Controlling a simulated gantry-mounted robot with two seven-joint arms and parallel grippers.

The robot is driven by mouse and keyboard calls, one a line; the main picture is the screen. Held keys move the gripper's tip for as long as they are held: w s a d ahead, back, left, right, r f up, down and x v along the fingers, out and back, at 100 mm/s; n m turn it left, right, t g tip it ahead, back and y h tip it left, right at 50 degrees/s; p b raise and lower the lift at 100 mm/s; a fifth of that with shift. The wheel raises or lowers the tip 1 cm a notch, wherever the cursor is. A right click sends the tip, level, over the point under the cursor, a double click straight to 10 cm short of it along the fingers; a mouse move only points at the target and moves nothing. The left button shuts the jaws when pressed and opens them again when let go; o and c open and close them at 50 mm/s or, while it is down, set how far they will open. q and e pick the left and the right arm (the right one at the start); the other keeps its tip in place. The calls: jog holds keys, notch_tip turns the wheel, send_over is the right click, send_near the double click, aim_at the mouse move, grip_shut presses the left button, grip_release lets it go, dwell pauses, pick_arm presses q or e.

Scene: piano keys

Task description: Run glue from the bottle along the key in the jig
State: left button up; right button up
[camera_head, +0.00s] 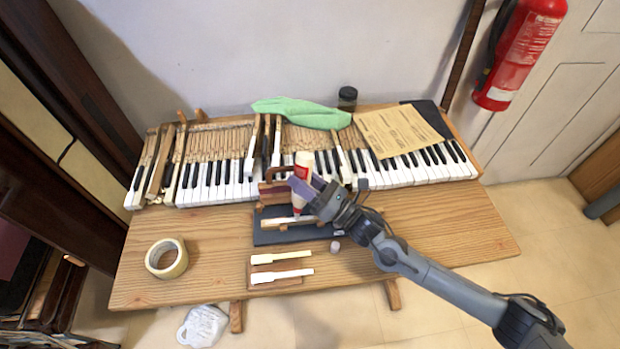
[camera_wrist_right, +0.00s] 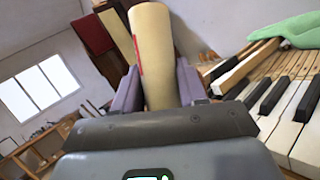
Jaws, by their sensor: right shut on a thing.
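My right gripper (camera_head: 308,190) is shut on the glue bottle (camera_head: 303,169), a white bottle with red parts. In the head view the bottle is held tip down over the jig (camera_head: 272,234), a dark board on the bench. A key (camera_head: 288,221) with a pale end lies in the jig, and the bottle's tip is at or just above it; I cannot tell whether it touches. The right wrist view shows the bottle (camera_wrist_right: 153,50) upright between the purple fingers (camera_wrist_right: 158,88). My left gripper is not in view.
A tape roll (camera_head: 166,258) sits at the left and a small pale cap (camera_head: 335,246) right of the jig. The keyboard (camera_head: 420,168), green cloth (camera_head: 300,112) and paper (camera_head: 398,129) are behind. The bench's right side is clear.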

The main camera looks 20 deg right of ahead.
jog(key=shift+w+a, duration=0.2)
jog(key=shift+a, duration=1.15)
jog(key=w+a+b, duration=0.1)
jog(key=a, duration=0.5)
jog(key=shift+a, duration=0.15)
notch_tip(320, 180, up, 6)
jog(key=p, duration=0.4)
jog(key=shift+r, duration=0.1)
